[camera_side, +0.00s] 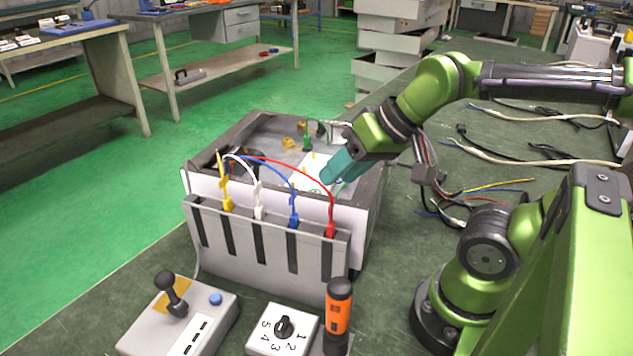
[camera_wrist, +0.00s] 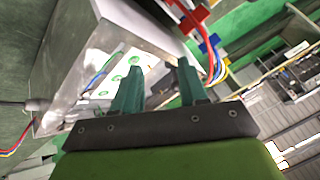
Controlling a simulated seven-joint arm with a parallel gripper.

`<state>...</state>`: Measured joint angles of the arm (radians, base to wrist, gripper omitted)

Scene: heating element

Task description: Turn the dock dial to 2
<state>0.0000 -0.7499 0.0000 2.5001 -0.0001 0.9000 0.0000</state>
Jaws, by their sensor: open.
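The dock dial is a black knob (camera_side: 284,326) on a small white box (camera_side: 258,346) at the bottom middle of the side view. Printed numbers 1 to 5 surround it; which one it points to is too small to tell. My gripper (camera_side: 336,170) is over the large grey box, well above and behind the dial, and apart from it. In the wrist view my gripper (camera_wrist: 157,64) has its two teal fingers spread with nothing held between them. The dial is not visible in the wrist view.
The large open grey box (camera_side: 368,205) stands behind the dial, with a slotted rack (camera_side: 262,258) and coloured wires in front. An orange-handled tool (camera_side: 339,306) stands upright close to the dial's right. A joystick box (camera_side: 180,318) sits to its left. Loose cables lie at right.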

